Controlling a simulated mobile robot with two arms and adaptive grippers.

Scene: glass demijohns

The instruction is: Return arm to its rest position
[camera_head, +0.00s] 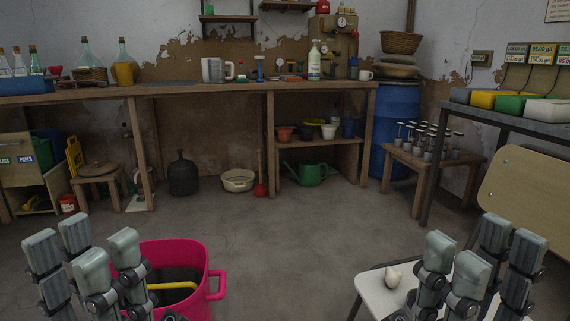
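My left gripper (82,262) is at the bottom left, its grey fingers pointing up and spread apart. Nothing shows between them. It is in front of a pink bucket (208,262) and hides the bucket's left side. My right gripper (481,254) is at the bottom right, also with its fingers up and apart, and no held thing shows. It is in front of a white seat (374,290) and hides part of it. Both arms are mostly out of view below the frame.
A small pale bulb-shaped thing (393,277) lies on the white seat, left of my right gripper. A yellow bar (173,286) shows in the bucket. The floor (285,240) between the grippers is clear. A workbench (200,88) with demijohns stands at the back; a wooden chair back (530,190) is at right.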

